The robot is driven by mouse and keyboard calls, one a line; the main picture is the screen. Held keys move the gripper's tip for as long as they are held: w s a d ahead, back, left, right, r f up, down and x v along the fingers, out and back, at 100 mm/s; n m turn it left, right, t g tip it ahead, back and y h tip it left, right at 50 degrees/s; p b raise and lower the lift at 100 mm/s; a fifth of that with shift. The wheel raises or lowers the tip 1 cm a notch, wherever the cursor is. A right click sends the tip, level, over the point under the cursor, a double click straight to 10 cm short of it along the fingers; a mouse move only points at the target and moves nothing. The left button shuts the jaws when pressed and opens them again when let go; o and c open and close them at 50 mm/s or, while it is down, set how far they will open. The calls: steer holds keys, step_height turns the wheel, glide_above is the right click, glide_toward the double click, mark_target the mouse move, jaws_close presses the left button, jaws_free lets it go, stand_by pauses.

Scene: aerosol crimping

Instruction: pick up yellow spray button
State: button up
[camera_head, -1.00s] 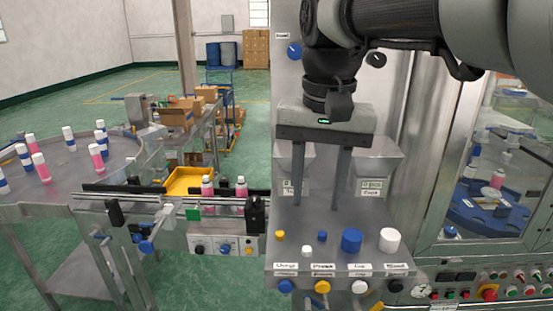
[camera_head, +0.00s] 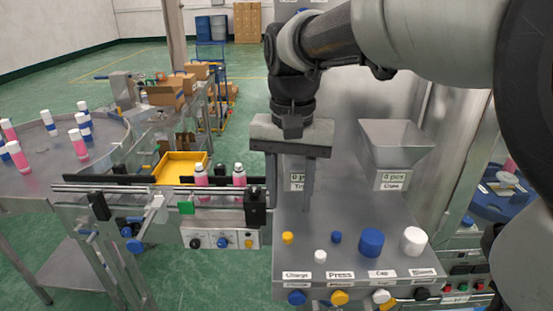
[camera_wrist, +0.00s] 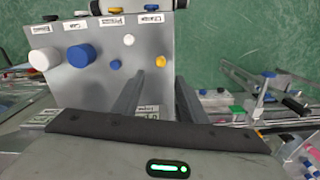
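The yellow spray button (camera_head: 288,238) is a small yellow piece on the grey worktop (camera_head: 345,262), at the left end of a row of small parts. It also shows in the wrist view (camera_wrist: 160,62), just beyond and between the fingertips. My gripper (camera_head: 291,205) is open and empty, its two fingers pointing down, above and behind the button. In the wrist view my gripper (camera_wrist: 159,82) has clear space between its fingers, and nothing hides the button.
A small white button (camera_head: 320,256), a small blue button (camera_head: 336,237), a blue cap (camera_head: 371,242) and a white cap (camera_head: 413,241) stand to the right. A conveyor (camera_head: 150,190) with pink bottles (camera_head: 239,175) runs at left. A hopper (camera_head: 395,145) stands behind.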

mark_target(288, 239)
step_height(288, 239, down, 2)
steer(key=shift+f, duration=0.2)
steer(key=f, duration=0.5)
steer(key=shift+s+a, duration=0.1)
steer(key=shift+s, duration=0.25)
steer(key=shift+c, duration=0.3)
jaws_close()
